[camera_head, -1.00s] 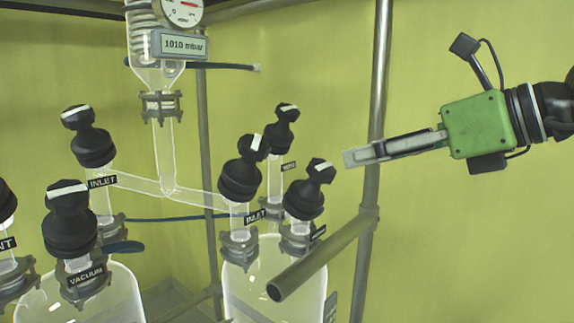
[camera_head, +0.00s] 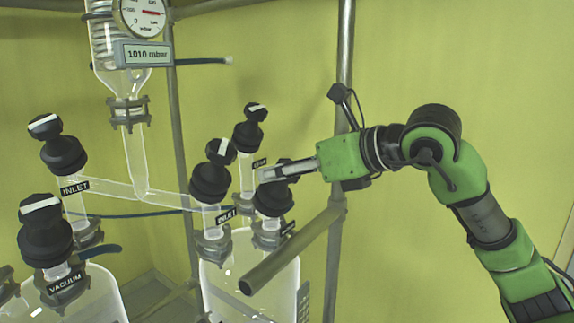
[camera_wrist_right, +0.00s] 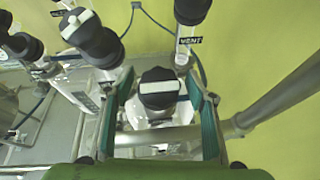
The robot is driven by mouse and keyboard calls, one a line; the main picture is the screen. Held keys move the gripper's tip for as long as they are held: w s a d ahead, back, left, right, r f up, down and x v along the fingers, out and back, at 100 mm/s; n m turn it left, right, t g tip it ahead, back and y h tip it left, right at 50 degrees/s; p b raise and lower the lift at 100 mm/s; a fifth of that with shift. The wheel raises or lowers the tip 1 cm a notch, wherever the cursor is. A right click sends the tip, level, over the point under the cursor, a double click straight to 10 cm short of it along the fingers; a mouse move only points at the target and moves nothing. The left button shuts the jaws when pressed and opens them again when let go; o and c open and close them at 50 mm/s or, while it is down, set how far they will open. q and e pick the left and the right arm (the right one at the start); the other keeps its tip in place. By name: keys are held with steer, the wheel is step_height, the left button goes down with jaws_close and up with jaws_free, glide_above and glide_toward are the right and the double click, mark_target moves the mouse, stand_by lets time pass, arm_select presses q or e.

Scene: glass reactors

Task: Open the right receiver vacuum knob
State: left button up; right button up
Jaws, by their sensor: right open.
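The right receiver (camera_head: 245,285) is a clear glass vessel with several black knobs on its necks. Its right-hand knob (camera_head: 273,203) stands under my right gripper (camera_head: 266,173), which hides the knob's top; its small label is unreadable. In the right wrist view this knob (camera_wrist_right: 160,94) sits between the two open fingers of my right gripper (camera_wrist_right: 160,78), with its white bar lying crosswise. A gap shows on each side, so the gripper is not closed on it. My left gripper is out of view.
The INLET knob (camera_head: 211,176) and the VENT knob (camera_wrist_right: 192,10) stand close by. A metal bar (camera_head: 290,252) runs in front of the right knob, near a vertical post (camera_head: 345,70). The left vessel's VACUUM knob (camera_head: 44,235) is at lower left.

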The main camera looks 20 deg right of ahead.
steer(key=shift+c, duration=0.7)
steer(key=c, duration=1)
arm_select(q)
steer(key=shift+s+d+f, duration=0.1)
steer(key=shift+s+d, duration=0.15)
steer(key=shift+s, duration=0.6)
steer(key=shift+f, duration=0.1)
arm_select(e)
steer(key=shift+n, duration=0.4)
